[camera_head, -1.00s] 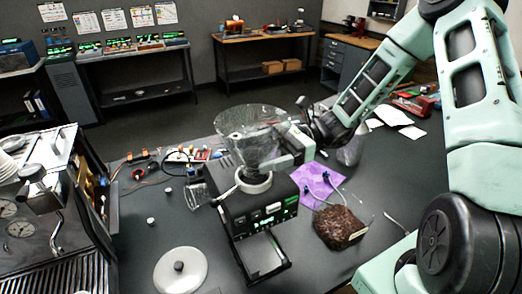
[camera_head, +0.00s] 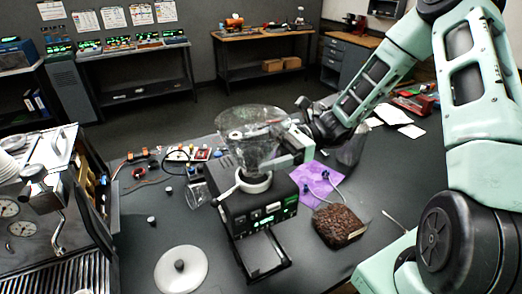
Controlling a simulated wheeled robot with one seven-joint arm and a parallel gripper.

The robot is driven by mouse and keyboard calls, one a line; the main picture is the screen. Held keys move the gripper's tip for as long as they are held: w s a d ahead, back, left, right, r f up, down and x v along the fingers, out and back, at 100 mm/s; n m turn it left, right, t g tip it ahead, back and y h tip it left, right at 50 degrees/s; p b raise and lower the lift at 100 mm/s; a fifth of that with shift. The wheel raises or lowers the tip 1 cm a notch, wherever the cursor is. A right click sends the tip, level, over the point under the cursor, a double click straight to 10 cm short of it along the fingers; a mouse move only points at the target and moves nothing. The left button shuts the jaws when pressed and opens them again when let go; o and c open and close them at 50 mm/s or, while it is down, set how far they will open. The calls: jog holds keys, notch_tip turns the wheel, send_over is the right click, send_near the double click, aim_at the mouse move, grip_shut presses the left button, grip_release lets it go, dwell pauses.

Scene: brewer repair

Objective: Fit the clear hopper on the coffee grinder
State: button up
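The clear hopper (camera_head: 250,140) is a wide transparent funnel, upright above the black coffee grinder (camera_head: 262,212). Its narrow lower end meets the white collar (camera_head: 254,183) on top of the grinder; whether it is fully seated I cannot tell. My gripper (camera_head: 280,160) is at the hopper's right side, with its fingers against the lower part of the funnel. It appears closed on the hopper. The far finger is partly hidden behind the hopper. A round whitish lid with a dark knob (camera_head: 181,270) lies on the table in front, left of the grinder.
A bag of coffee beans (camera_head: 339,225) and a purple cloth (camera_head: 318,181) lie right of the grinder. The espresso machine (camera_head: 45,220) stands at the left. A clear glass container (camera_head: 197,194) and small tools lie behind left.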

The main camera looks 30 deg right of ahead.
jog(key=shift+f+b, duration=0.4)
jog(key=shift+f, duration=0.8)
dwell(0.8)
jog(key=o, duration=1)
jog(key=shift+o, duration=0.2)
jog(key=shift+d+f, duration=0.15)
jog(key=shift+d, duration=0.3)
jog(key=d+b, duration=0.6)
jog(key=d, duration=1)
jog(key=shift+d+b, duration=0.3)
